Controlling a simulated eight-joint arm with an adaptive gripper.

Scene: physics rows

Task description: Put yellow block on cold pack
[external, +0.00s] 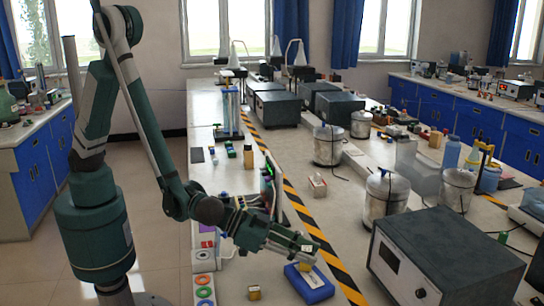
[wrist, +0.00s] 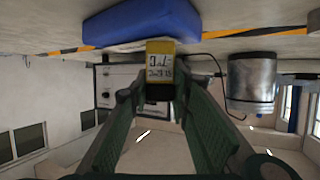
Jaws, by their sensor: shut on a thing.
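My gripper (external: 303,256) is shut on a yellow block (wrist: 160,47), which has a white label with dark writing on one side. In the wrist view the block sits between the tips of my two green fingers (wrist: 160,88). The cold pack (external: 318,291) is a flat blue slab with a white label, lying on the bench at the lower middle of the external view. It also shows in the wrist view (wrist: 115,28) right beside the block. In the external view my gripper is over the cold pack; I cannot tell whether the block touches it.
Another small yellowish block (external: 254,293) stands on the bench left of the cold pack. Coloured rings (external: 205,292) lie farther left. A large grey instrument box (external: 440,262) stands to the right, beyond the yellow-black stripe (external: 325,250). Metal canisters (external: 385,198) stand behind it.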

